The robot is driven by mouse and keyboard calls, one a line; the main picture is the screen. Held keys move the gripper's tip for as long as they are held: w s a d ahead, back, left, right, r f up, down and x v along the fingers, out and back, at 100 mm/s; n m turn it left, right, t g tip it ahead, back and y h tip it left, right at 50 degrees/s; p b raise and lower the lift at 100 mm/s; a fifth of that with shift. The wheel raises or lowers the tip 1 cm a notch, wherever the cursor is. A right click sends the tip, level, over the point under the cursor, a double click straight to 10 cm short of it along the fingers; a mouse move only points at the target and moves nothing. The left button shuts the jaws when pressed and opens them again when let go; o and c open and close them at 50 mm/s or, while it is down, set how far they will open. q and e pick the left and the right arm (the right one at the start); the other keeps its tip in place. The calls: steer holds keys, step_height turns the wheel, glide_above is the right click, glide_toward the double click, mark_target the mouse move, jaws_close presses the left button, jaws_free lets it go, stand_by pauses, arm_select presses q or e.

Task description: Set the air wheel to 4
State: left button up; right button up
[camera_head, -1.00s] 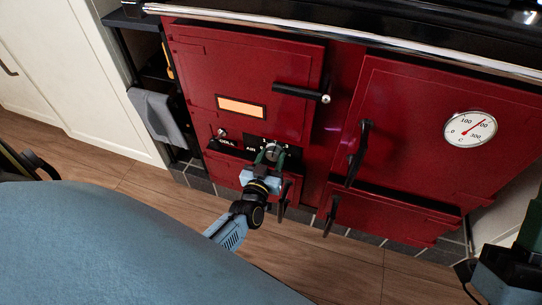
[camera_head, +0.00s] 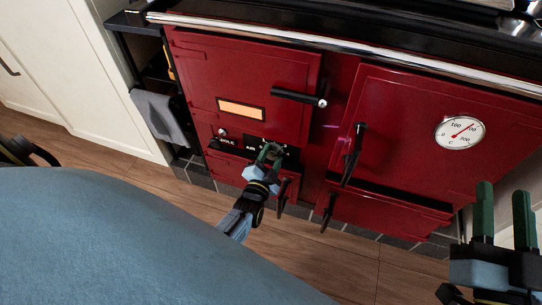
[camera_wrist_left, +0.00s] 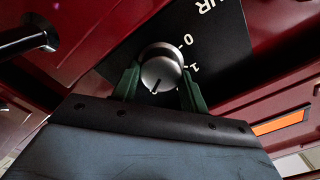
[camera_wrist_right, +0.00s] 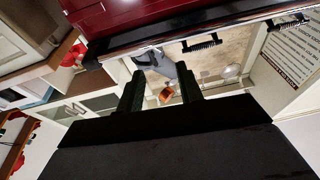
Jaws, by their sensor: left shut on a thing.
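The air wheel (camera_wrist_left: 161,72) is a round silver knob on a black plate low on the red stove, and a dark mark on its face points toward the bottom of the left wrist view. White 0 and 1 show on the plate beside it; other numbers are hidden. My left gripper (camera_wrist_left: 158,90) has a green finger on each side of the knob and is shut on it. In the head view this gripper (camera_head: 270,152) is at the black plate below the left oven door. My right gripper (camera_head: 505,208) is open and empty at the right.
A black door handle (camera_head: 300,97) projects above the plate, and another handle (camera_head: 353,152) stands to its right. A small lower handle (camera_head: 283,192) is just right of my left gripper. A grey towel (camera_head: 160,117) hangs at the left. The wooden floor in front is clear.

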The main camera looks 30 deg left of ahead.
arm_select(q)
steer(key=shift+f+m, duration=0.1)
steer(key=shift+m, duration=2.9)
steer(key=shift+f+m+b, duration=0.1)
steer(key=shift+m+b, duration=0.2)
steer(key=shift+m, duration=0.7)
arm_select(e)
steer(key=shift+s+a+r+t+y, duration=0.1)
steer(key=shift+s+r+t+y, duration=0.1)
steer(key=shift+r+t, duration=0.3)
steer(key=shift+s+a+r+t+y, duration=0.1)
steer(key=shift+s+r+t+y, duration=0.15)
steer(key=shift+r, duration=0.4)
steer(key=shift+r+t+h, duration=0.1)
steer(key=shift+t+h, duration=0.15)
steer(key=shift+d, duration=0.1)
arm_select(q)
steer(key=o, duration=1)
